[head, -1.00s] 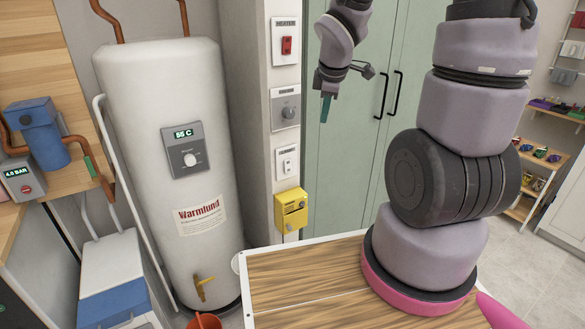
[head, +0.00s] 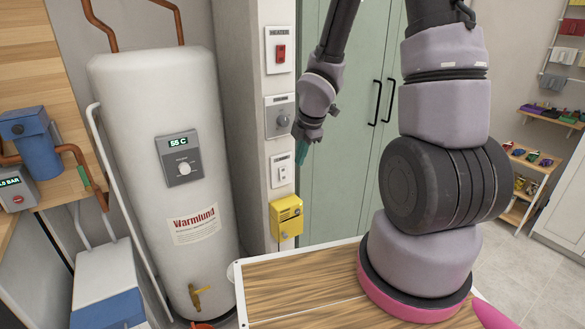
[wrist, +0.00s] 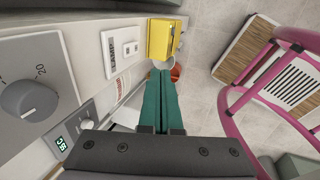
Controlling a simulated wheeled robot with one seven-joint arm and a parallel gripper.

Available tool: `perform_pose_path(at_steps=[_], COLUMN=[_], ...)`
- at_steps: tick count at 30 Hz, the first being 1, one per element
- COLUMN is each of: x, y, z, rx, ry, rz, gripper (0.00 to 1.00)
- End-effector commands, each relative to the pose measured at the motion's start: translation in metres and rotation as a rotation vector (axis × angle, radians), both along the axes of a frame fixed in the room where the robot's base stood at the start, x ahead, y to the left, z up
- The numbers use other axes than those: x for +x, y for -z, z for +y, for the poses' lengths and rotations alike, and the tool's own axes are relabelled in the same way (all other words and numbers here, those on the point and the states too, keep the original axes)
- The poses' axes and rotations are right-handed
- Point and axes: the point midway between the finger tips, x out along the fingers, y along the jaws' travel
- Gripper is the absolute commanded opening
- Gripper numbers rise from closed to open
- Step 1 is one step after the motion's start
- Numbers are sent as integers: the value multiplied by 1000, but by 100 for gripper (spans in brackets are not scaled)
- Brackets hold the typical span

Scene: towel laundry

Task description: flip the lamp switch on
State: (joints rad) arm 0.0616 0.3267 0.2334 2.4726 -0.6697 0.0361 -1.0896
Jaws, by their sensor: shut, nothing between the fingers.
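The lamp switch (head: 281,171) is a small white rocker on a white wall plate, on the narrow wall column beside the green cabinet. In the wrist view the switch (wrist: 130,48) sits beside its LAMP label, up and left of my fingertips. Its rocker is too small to tell which way it is set. My gripper (head: 301,154) has teal fingers and is shut and empty. It hangs just right of the lamp plate and a little above it in the head view, apparently apart from it. In the wrist view the shut fingers (wrist: 160,74) point toward the yellow box.
Above the lamp plate are a grey dial (head: 282,117) and a red heater switch (head: 280,52). A yellow box (head: 286,218) juts out below. A white water tank (head: 160,110) stands left of the column. Green cabinet doors (head: 345,140) with black handles are behind my arm.

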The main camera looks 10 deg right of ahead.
Motion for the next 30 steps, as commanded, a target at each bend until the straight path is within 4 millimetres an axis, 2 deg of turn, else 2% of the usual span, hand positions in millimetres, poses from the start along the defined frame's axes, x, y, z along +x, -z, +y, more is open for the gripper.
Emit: perform_pose_path(at_steps=[8,21,24,30], x=[6,30,48,65], y=[22,96,95,96], z=[4,10,15,21], rx=[-2,-4,-1,0], ry=[-5,-1,2,1], rz=[2,3,-1,-1], gripper=[0,0,0,0])
